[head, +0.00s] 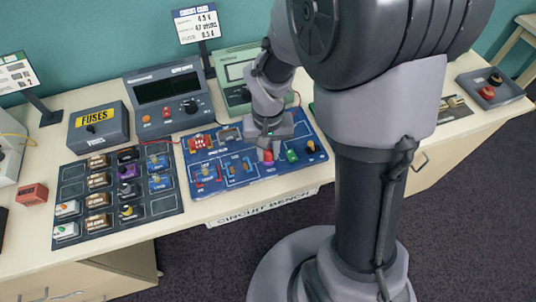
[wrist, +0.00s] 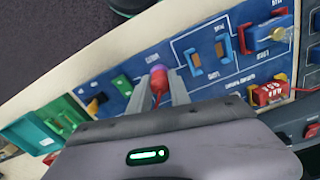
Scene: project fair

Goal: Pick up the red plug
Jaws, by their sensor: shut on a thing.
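The red plug (wrist: 159,82) sits between the two fingers of my gripper (wrist: 157,88) in the wrist view. A purple-pink part shows at its far end. My gripper is shut on the plug, over the blue circuit board (wrist: 187,47). In the head view, the red plug (head: 268,156) shows just below my gripper (head: 270,143), near the front middle of the blue board (head: 222,185). I cannot tell whether the plug still touches the board. My wrist hides part of the board behind it.
A green block (head: 292,156) stands just right of the plug. A black parts tray (head: 113,225), a grey power supply (head: 163,100) and a fuses box (head: 98,125) stand to the left. A dark tray with a red button (head: 487,92) is at the far right.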

